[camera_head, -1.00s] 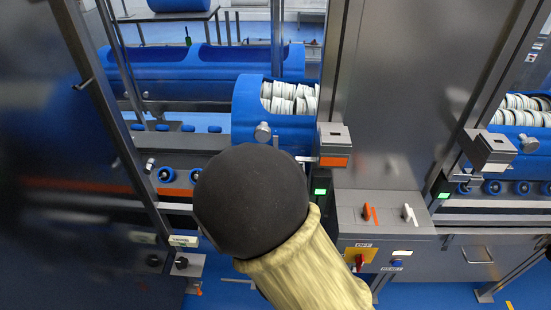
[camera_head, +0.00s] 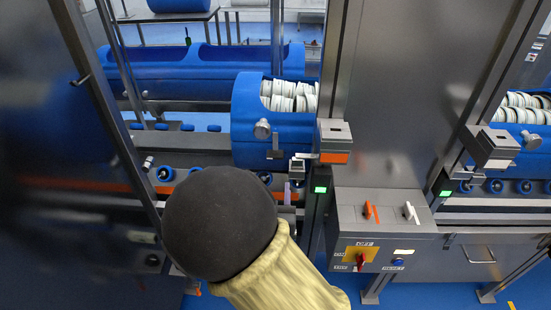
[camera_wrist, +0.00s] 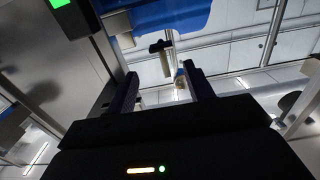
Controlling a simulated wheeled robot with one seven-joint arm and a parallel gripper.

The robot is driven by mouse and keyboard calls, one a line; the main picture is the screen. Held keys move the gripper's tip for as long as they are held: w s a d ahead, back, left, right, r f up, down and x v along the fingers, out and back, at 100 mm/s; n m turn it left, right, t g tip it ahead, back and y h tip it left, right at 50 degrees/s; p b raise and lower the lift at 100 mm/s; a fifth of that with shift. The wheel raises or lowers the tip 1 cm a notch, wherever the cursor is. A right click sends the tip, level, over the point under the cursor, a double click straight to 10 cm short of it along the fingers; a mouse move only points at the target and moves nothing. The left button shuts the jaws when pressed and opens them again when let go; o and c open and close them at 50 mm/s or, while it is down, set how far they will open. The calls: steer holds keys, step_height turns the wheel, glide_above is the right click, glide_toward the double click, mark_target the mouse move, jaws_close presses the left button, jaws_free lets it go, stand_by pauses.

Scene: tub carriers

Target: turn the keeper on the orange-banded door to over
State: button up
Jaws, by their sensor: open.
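In the head view, an orange-banded box (camera_head: 335,157) sits on the post at the right of the left bay. A small metal piece (camera_head: 298,166) juts from its left side; I cannot tell for sure that it is the keeper. A glass door with an orange stripe (camera_head: 85,185) stands at the left. My gripper (camera_wrist: 162,88) is open in the wrist view, with nothing gripped. A dark T-shaped handle on a metal stem (camera_wrist: 162,46) shows beyond the fingers, apart from them. In the head view my arm's dark joint hides most of the gripper area.
A blue tub (camera_head: 245,110) with stacked white discs lies in the left bay, behind the box. A control box (camera_head: 385,225) with orange and white levers and a red switch stands right of my arm. A second bay with another blue tub (camera_head: 520,133) is further right.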

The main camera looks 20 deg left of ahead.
mark_target(275, 154)
steer(key=p+x, duration=0.3)
steer(key=x, duration=1)
steer(key=shift+w+r, duration=0.1)
steer(key=shift+r, duration=0.05)
steer(key=c, duration=1.1)
steer(key=shift+w+d, duration=0.1)
